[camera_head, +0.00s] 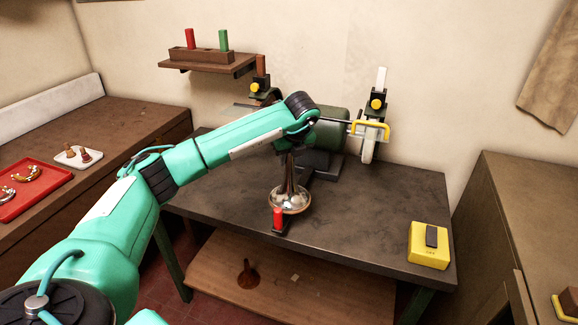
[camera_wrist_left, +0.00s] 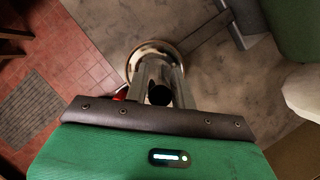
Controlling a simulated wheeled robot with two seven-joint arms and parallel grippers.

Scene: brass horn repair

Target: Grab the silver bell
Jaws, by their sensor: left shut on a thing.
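The silver bell (camera_head: 290,202) is at the front middle of the dark bench, its wide flare low and its narrow stem upward. It looks upright; whether its rim touches the bench I cannot tell. My left gripper (camera_head: 289,160) is above it, shut on the stem. In the left wrist view the bell's round rim (camera_wrist_left: 153,47) shows beyond the two fingers of the left gripper (camera_wrist_left: 160,88), which flank the dark stem end. My right gripper is not in view.
A red-topped block (camera_head: 278,216) stands close in front of the bell at the bench edge. A yellow box (camera_head: 429,246) sits at the bench's right. A machine with a green housing (camera_head: 331,128) stands behind. The bench top (camera_head: 370,215) between is clear.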

